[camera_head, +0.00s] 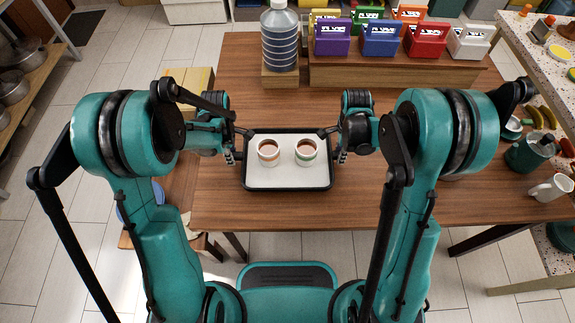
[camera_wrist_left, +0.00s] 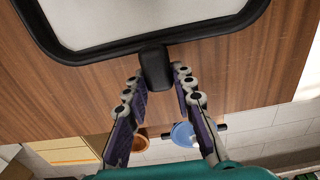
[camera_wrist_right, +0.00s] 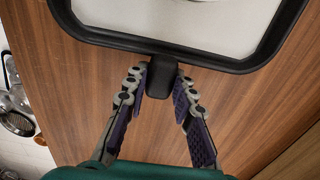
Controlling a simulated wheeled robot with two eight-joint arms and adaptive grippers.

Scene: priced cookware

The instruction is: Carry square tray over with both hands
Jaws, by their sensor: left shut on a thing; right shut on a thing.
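The square tray (camera_head: 290,184) has a black rim and a white inside, and it is over the front part of the wooden table. Two cups stand on it, a left cup (camera_head: 268,152) and a right cup (camera_head: 306,152), both with brown contents. My left gripper (camera_head: 238,145) is at the tray's left side; in the left wrist view its fingers (camera_wrist_left: 157,78) close around a black handle (camera_wrist_left: 154,66). My right gripper (camera_head: 334,145) is at the right side; in the right wrist view its fingers (camera_wrist_right: 162,82) close around the other handle (camera_wrist_right: 161,76). I cannot tell whether the tray touches the table.
The wooden table (camera_head: 430,200) is clear to the right of the tray. Behind are a large water bottle (camera_head: 280,40) and several coloured priced boxes (camera_head: 381,38) on a wooden riser (camera_head: 400,74). A teal pot (camera_head: 530,152) and a white mug (camera_head: 551,188) are at the right edge.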

